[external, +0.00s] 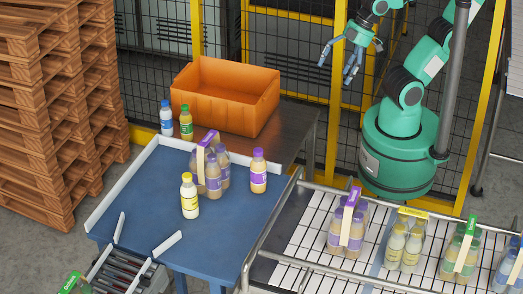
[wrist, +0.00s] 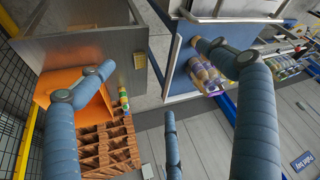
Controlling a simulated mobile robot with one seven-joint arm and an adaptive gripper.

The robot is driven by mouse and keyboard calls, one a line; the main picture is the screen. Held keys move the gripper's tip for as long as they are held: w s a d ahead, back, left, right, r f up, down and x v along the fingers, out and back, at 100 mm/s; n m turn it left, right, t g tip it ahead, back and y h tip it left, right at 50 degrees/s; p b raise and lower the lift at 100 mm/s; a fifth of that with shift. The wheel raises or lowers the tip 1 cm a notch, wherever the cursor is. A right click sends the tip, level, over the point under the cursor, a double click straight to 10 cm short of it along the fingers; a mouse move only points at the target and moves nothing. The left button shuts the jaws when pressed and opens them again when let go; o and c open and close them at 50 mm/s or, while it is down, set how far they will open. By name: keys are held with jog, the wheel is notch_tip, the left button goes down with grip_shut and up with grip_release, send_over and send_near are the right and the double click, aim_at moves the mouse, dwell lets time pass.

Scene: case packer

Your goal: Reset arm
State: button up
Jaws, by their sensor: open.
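My gripper (external: 347,60) is raised above the floor in front of the mesh fence, in the upper right of the external view. Its fingers are spread and nothing is between them. In the wrist view the blue-grey fingers (wrist: 155,75) are apart, with the table and crate far beyond them. My green arm (external: 408,90) is bent above its round base. No bottle is touching the gripper.
A blue table (external: 150,205) holds a purple-labelled bottle pack, a loose purple-capped bottle (external: 258,172) and a yellow-capped one (external: 189,197). An orange crate (external: 225,110) stands behind. Several packs sit on the conveyor (external: 300,235). A metal post (external: 455,80) stands beside my arm.

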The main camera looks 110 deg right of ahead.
dwell(0.3)
notch_tip(320, 180, down, 13)
jog(key=b, duration=1.3)
